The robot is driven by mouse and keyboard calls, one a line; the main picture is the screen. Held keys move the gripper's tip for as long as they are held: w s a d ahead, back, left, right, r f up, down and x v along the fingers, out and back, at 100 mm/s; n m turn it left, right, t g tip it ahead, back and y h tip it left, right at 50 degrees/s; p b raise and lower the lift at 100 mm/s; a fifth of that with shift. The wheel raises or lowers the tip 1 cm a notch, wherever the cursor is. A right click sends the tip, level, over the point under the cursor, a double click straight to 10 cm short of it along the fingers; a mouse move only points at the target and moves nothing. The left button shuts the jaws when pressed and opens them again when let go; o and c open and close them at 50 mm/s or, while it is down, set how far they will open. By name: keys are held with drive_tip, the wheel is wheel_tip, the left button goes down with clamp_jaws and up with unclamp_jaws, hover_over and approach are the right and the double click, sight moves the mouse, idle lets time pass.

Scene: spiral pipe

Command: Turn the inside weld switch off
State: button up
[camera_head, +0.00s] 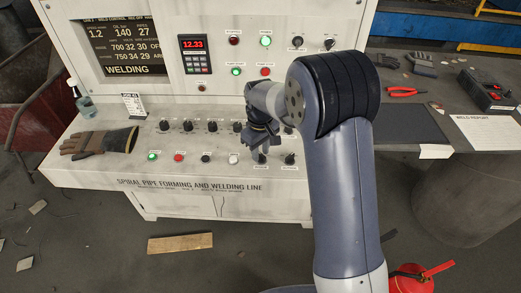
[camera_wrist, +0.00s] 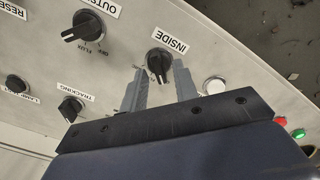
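The inside weld switch, a black rotary knob (camera_wrist: 158,62) beside an INSIDE label (camera_wrist: 170,38), is on the light panel in the wrist view. Its pointer bar runs roughly up and down in that picture. My gripper (camera_wrist: 161,80) is open, with one grey finger on each side of the knob's lower part. Whether the fingers touch the knob I cannot tell. In the head view, my gripper (camera_head: 261,146) is over the lower row of the console, and it largely hides the inside switch.
The outside knob (camera_wrist: 88,26) and tracking knob (camera_wrist: 70,106) are near the inside one. A white button (camera_wrist: 214,85) is on its other side.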

sight(261, 154)
drive_tip(key=shift+o, duration=0.2)
wheel_tip(261, 154, up, 11)
drive_tip(key=shift+b, duration=0.35)
drive_tip(key=shift+f, duration=0.2)
wheel_tip(261, 154, down, 11)
drive_tip(key=shift+r+p, duration=0.15)
drive_tip(key=shift+p, duration=0.2)
idle(0.3)
drive_tip(key=shift+r, duration=0.1)
